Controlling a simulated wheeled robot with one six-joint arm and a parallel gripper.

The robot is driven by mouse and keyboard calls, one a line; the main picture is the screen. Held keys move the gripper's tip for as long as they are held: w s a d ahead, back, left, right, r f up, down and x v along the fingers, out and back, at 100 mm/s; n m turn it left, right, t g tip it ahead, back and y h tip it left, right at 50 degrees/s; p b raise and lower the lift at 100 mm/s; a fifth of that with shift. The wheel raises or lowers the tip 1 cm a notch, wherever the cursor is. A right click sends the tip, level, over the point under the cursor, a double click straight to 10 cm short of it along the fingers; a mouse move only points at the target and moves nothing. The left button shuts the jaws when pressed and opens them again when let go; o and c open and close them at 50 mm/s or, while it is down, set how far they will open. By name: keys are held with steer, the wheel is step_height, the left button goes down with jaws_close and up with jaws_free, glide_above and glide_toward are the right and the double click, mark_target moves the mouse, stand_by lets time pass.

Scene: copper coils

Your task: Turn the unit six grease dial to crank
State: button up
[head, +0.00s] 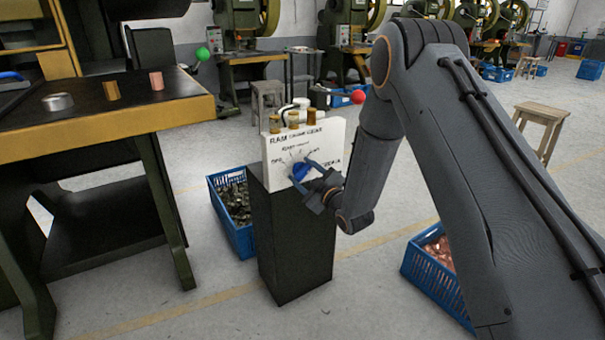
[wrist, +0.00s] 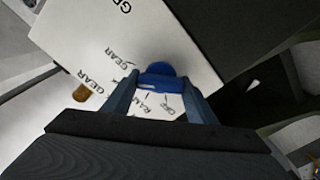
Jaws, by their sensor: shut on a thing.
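The blue grease dial (head: 300,171) is on the front of a white lettered panel (head: 279,153), which stands on a dark pedestal. My gripper (head: 306,176) reaches it from the right and is shut on the dial. In the wrist view, the dial (wrist: 161,79) sits between the two fingertips of my gripper (wrist: 160,84). Printed words and short marks surround the dial, with RAM, OFF and GEAR partly readable. Which mark the dial points to is not clear, and my fingers cover part of the panel.
The dark pedestal (head: 293,235) stands between a blue crate of dark metal pieces (head: 238,232) at its left and a blue crate of copper pieces (head: 430,275) at right. A press table (head: 120,118) is at left. A wooden stool (head: 541,116) stands at far right.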

steer(key=n, duration=0.5)
steer(key=shift+s+a+f+n+b, duration=0.1)
steer(key=shift+f+n+b, duration=0.05)
steer(key=shift+n+b, duration=0.2)
stand_by(0.5)
steer(key=o, duration=1.1)
steer(key=shift+c, duration=0.2)
steer(key=v, duration=0.7)
steer(key=shift+s+d, duration=0.25)
steer(key=shift+s, duration=0.1)
